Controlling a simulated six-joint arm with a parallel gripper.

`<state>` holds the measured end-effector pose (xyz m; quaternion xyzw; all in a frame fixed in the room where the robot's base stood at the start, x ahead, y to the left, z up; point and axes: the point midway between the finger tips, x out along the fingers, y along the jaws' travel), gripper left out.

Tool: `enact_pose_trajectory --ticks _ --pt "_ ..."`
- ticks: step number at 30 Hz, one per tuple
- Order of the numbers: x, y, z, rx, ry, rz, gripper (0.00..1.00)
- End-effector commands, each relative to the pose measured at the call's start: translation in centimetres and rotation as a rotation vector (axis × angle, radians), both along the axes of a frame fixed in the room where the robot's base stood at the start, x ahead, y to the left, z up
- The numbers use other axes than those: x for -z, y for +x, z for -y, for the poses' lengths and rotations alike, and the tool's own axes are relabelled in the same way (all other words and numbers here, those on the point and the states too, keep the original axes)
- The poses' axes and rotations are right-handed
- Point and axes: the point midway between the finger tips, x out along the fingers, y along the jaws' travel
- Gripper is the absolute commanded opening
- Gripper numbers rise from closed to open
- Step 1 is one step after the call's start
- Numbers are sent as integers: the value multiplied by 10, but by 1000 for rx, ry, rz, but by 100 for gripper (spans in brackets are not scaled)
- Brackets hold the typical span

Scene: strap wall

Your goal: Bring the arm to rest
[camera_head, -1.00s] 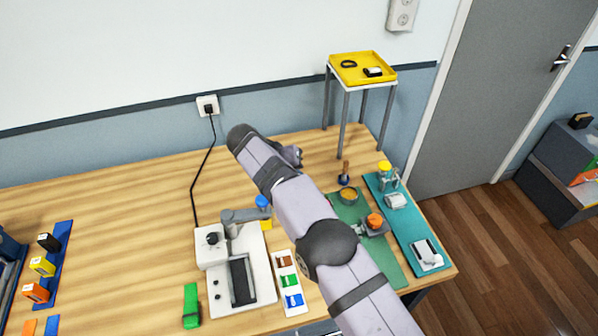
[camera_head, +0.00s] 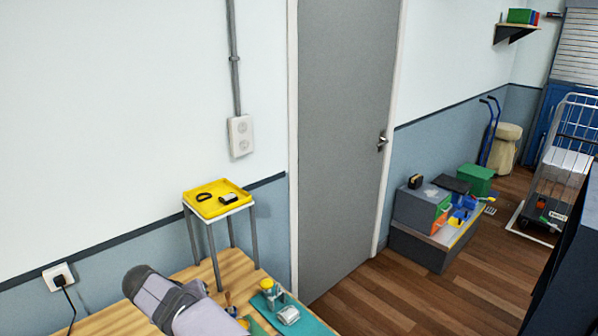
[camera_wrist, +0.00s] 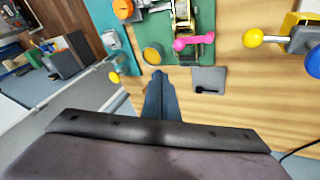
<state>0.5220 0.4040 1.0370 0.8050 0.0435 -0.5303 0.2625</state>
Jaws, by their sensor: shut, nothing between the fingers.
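My gripper (camera_wrist: 157,76) shows in the wrist view with its dark fingers together and nothing between them. It appears above the wooden bench (camera_wrist: 225,115), near a green mat (camera_wrist: 140,30); I cannot tell its exact height. In the head view only part of my arm shows at the lower left, over the bench top (camera_head: 98,322). The gripper itself is not visible there.
In the wrist view, a pink-knobbed device (camera_wrist: 180,43), a grey square (camera_wrist: 208,80) and a yellow ball knob (camera_wrist: 252,38) are near the fingers. In the head view, a yellow tray (camera_head: 235,202) tops a small stand behind my arm. Wooden floor (camera_head: 360,310) lies right.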

Motion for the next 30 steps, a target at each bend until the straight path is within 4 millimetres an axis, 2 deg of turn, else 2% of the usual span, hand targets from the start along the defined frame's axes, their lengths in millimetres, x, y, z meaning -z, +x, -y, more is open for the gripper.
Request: enact_pose_trajectory --ticks 1,4,7,11,14,17,21,25,30 --pt "-7 8 25 21 1 -27 0" --pt "-15 15 72 49 8 -83 0" --pt "-22 13 121 80 21 -139 0" --pt "-28 0 183 122 48 -205 0" --pt "-32 -18 229 159 76 -249 0" --pt "-33 -43 271 199 108 -288 0" --pt "-31 -88 323 260 160 -332 0" --pt "-25 -136 361 318 211 -362 0" --pt "-15 -192 389 383 268 -382 0"
